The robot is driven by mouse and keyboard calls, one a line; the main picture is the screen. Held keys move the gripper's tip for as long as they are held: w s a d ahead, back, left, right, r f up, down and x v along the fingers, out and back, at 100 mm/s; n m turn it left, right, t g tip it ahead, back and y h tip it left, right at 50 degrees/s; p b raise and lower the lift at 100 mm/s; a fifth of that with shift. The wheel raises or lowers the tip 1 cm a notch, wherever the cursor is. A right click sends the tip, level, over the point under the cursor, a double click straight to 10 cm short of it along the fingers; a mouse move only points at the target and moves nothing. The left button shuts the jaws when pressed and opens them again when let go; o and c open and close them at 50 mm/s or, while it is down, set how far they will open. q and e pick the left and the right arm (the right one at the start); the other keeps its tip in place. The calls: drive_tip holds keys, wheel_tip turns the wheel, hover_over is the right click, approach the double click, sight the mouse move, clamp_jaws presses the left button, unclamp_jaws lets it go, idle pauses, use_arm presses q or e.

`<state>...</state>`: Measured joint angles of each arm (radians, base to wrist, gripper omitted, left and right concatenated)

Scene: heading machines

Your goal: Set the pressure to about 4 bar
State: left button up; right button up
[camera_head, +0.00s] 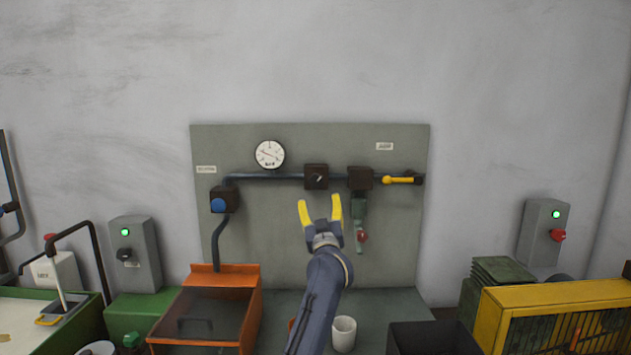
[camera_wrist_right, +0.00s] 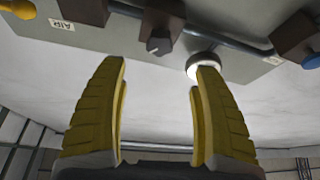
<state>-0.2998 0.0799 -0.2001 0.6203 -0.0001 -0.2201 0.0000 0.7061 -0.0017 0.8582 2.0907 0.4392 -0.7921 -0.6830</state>
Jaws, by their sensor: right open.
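A round white pressure gauge (camera_head: 269,154) sits on the grey-green wall panel (camera_head: 270,255); its thin needle is too small to read. To its right, a dark regulator block with a small knob (camera_head: 316,177) is set in the dark pipe. My right gripper (camera_head: 320,201) has yellow fingers, open and empty, just below the knob in the head view. In the right wrist view the knob (camera_wrist_right: 159,46) shows beyond and between the open fingertips (camera_wrist_right: 161,68), apart from them. The gauge (camera_wrist_right: 200,60) is edge-on there, partly behind one finger. My left gripper is not in view.
A yellow lever (camera_head: 398,180) and a dark block with a hanging green filter (camera_head: 359,210) are right of the knob. A blue-capped block (camera_head: 219,204) is left. Below stand an orange bin (camera_head: 250,275), a white cup (camera_head: 344,334) and a yellow guard (camera_head: 560,294).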

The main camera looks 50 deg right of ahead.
sight(316, 182)
drive_tip(key=x, duration=1.2)
drive_tip(key=shift+w+d+r, duration=0.1)
drive_tip(key=shift+w+d, duration=0.15)
drive_tip(key=shift+d, duration=0.05)
drive_tip(key=shift+c, duration=0.4)
drive_tip(key=c, duration=1.2)
drive_tip(key=shift+c, duration=0.3)
